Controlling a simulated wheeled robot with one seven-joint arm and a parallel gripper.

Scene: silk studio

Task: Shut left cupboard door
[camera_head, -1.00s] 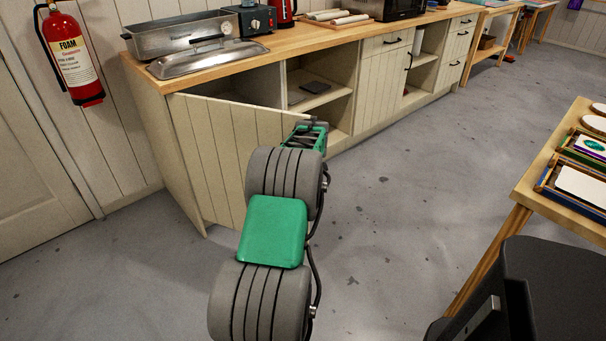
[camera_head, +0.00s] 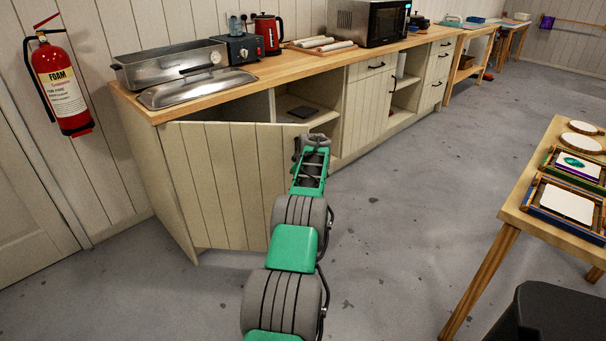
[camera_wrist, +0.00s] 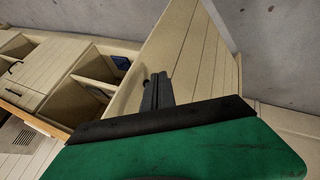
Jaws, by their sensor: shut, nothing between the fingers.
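The left cupboard door (camera_head: 215,185) is a cream plank panel under the left end of the wooden counter. It stands ajar, swung out from its left side, with a dark gap above its top edge. My gripper (camera_head: 311,141) is at the door's free right edge, near its top. In the wrist view, my gripper's dark fingers (camera_wrist: 155,88) are together and empty beside the door (camera_wrist: 205,62). Whether they touch it is unclear. The free edge's lower part is hidden behind my arm.
An open shelf compartment (camera_head: 305,112) lies behind the door's free edge, with drawers (camera_head: 371,66) further right. A steel tray (camera_head: 170,65) and its lid (camera_head: 197,88) sit on the counter (camera_head: 240,86). A table (camera_head: 530,185) stands at right. The floor (camera_head: 420,170) between is clear.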

